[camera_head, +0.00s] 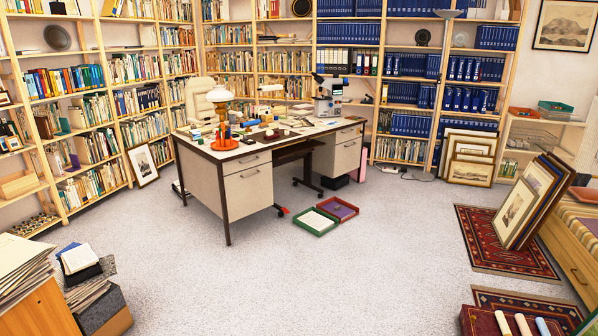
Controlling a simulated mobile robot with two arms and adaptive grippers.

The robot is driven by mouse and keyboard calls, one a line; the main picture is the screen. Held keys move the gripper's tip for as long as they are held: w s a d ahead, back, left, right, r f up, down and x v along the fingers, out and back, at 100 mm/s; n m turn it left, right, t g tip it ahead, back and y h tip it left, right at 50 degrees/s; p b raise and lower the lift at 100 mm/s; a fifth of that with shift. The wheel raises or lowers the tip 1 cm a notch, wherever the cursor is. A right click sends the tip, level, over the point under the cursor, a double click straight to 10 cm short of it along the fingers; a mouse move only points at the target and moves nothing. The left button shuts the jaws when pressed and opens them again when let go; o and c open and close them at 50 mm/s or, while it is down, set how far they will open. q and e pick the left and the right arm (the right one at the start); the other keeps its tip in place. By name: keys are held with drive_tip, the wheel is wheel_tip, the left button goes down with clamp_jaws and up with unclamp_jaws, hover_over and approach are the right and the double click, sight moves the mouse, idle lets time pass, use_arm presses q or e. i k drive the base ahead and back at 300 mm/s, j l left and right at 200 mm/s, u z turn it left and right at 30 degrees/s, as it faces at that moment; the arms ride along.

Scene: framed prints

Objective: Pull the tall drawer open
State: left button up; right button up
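A desk (213,159) with a pale top and dark legs stands in the middle of the room. Its left pedestal has a shallow upper drawer (246,162) and a tall lower drawer (249,191), each with a small handle; both look shut. Its right pedestal also has a shallow upper drawer (349,134) and a taller lower drawer (346,157), both looking shut. I cannot tell which tall drawer is meant. Neither of my grippers is in view.
A green tray (316,222) and a red tray (338,209) lie on the floor before the desk. An office chair (200,95) stands behind it. Framed prints (523,205) lean at right by a red rug (490,240). Grey carpet in front is clear.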

sight(249, 192)
drive_tip(key=i, duration=3.6)
drive_tip(key=i+u, duration=0.1)
drive_tip(key=i, duration=0.7)
drive_tip(key=i+l+u, duration=0.15)
drive_tip(key=i, duration=0.6)
